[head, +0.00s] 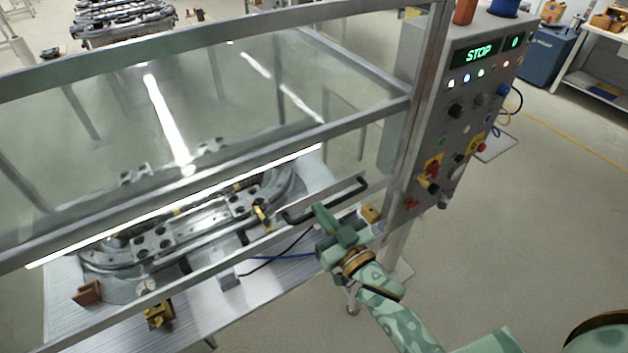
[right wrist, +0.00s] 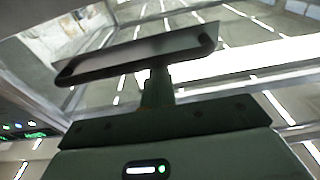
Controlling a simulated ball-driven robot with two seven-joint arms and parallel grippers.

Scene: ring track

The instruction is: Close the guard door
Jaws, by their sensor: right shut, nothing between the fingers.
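The guard door (head: 215,277) is a clear panel in a metal frame at the front of the machine enclosure. A black bar handle (head: 350,191) is fixed along its lower rail. I cannot tell how far the door stands from its closed position. My right gripper (head: 322,213) is shut and empty, with its fingertips at the handle. In the right wrist view the handle (right wrist: 100,65) crosses just beyond the shut fingers (right wrist: 158,88); whether they touch it is unclear. My left gripper is not in view.
A control panel (head: 468,95) with a lit STOP display stands right of the door. A metal workpiece (head: 190,230) lies on the machine table (head: 60,300) behind the clear panel. A yellow block (head: 158,313) sits at the table's front.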

